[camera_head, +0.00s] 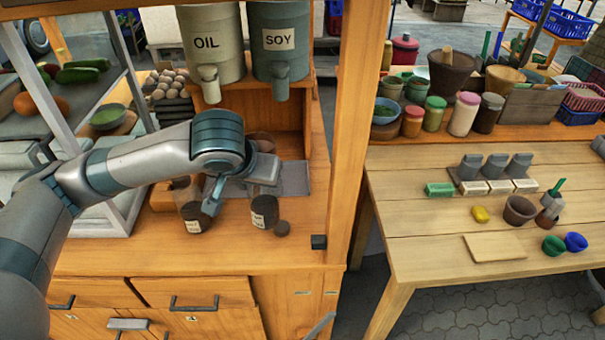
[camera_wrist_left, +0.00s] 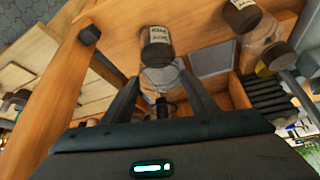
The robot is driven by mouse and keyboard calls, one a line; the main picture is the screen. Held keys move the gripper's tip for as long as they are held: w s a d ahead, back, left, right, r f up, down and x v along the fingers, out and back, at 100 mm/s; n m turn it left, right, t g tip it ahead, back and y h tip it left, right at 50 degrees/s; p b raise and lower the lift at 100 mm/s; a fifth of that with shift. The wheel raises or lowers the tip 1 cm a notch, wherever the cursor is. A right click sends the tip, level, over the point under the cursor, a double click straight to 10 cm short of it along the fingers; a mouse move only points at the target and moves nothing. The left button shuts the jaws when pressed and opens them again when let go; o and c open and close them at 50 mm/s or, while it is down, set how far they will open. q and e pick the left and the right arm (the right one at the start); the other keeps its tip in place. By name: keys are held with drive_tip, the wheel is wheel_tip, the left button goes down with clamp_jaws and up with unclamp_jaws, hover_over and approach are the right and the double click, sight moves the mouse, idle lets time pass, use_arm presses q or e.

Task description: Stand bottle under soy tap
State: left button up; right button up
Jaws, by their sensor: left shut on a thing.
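The soy dispenser (camera_head: 278,40) is a dark teal tank at the top, with its tap (camera_head: 280,85) pointing down. A clear bottle with dark contents and a pale label (camera_head: 265,212) is at the middle of the counter, and it also shows in the left wrist view (camera_wrist_left: 157,48). My left gripper (camera_wrist_left: 162,90) is shut on this bottle's clear upper part, and the bottle is below and in front of the soy tap. The head view partly hides the grip. A second labelled bottle (camera_head: 195,218) stands to its left.
The oil dispenser (camera_head: 208,45) is left of the soy one. A grey pad (camera_head: 296,178) lies below the dispensers. A wooden post (camera_head: 346,120) stands to the right.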

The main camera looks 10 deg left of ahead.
use_arm(q)
drive_tip(key=shift+w+d, duration=0.2)
use_arm(e)
drive_tip(key=shift+a, duration=0.1)
drive_tip(key=o, duration=0.4)
use_arm(q)
drive_tip(key=shift+w+d+f, duration=0.1)
drive_tip(key=shift+w+d, duration=0.05)
drive_tip(key=shift+w, duration=0.1)
use_arm(e)
drive_tip(key=shift+o, duration=0.9)
drive_tip(key=shift+d, duration=0.2)
use_arm(q)
drive_tip(key=shift+n+y, duration=0.5)
drive_tip(key=shift+n, duration=0.4)
drive_tip(key=shift+w+d+f+p, duration=0.15)
drive_tip(key=shift+w+f+p, duration=0.15)
drive_tip(key=shift+w+f, duration=0.65)
drive_tip(key=shift+w+d+f+p, duration=0.15)
drive_tip(key=shift+w+f+p, duration=0.1)
drive_tip(key=shift+w+f, duration=0.65)
use_arm(e)
drive_tip(key=shift+s+d+r, duration=0.1)
drive_tip(key=shift+s+r, duration=0.35)
drive_tip(key=shift+r, duration=0.05)
use_arm(q)
drive_tip(key=shift+w+r, duration=0.15)
